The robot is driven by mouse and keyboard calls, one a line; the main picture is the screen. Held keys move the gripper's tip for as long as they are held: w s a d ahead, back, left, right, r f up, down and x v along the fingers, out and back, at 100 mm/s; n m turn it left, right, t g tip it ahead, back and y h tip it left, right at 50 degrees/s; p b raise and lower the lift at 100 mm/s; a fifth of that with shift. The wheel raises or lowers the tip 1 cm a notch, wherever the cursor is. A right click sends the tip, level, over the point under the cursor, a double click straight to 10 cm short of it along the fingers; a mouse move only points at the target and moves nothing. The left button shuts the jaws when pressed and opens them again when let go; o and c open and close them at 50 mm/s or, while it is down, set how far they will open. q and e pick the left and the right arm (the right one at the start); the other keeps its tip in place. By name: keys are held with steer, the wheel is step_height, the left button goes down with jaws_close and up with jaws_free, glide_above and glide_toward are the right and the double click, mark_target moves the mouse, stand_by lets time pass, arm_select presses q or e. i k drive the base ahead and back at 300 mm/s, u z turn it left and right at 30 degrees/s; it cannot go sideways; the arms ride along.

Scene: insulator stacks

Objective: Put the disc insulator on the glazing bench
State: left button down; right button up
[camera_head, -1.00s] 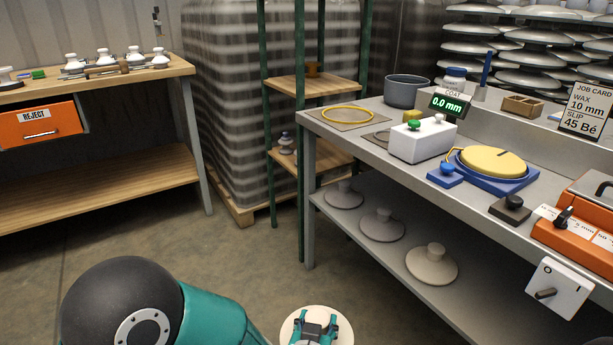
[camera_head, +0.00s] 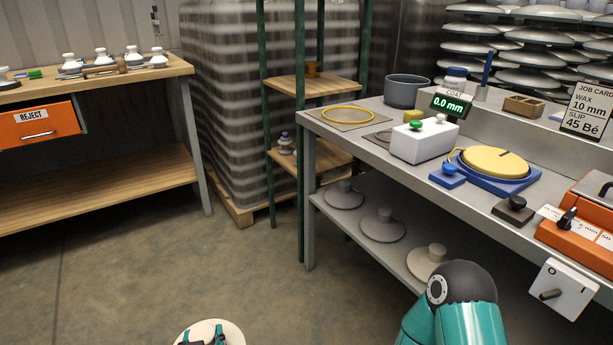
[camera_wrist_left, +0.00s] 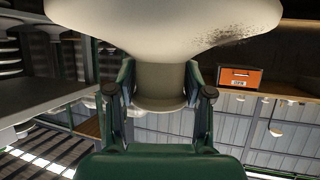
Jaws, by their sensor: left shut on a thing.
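The disc insulator (camera_head: 233,333) is a cream disc low in the head view, cut by the bottom edge. My left gripper (camera_head: 206,337) is over it. In the left wrist view the gripper (camera_wrist_left: 159,92) has a finger on each side of the insulator's neck and is shut on it. The pale disc (camera_wrist_left: 160,18) spreads beyond the fingers, with dark speckles on its right side. The glazing bench (camera_head: 548,178) is the grey metal bench at the right, well apart from the insulator. My right gripper is not in view.
The bench carries a blue-based turntable with a yellow top (camera_head: 495,160), a white coat gauge (camera_head: 422,143) and a grey pot (camera_head: 405,91). Several grey discs sit on its lower shelf. A wooden bench with an orange reject drawer (camera_head: 38,124) stands left. Open floor lies between.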

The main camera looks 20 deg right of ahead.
mark_target(349, 115)
steer(key=u, duration=0.85)
steer(key=i, duration=3.6)
steer(key=z, duration=0.8)
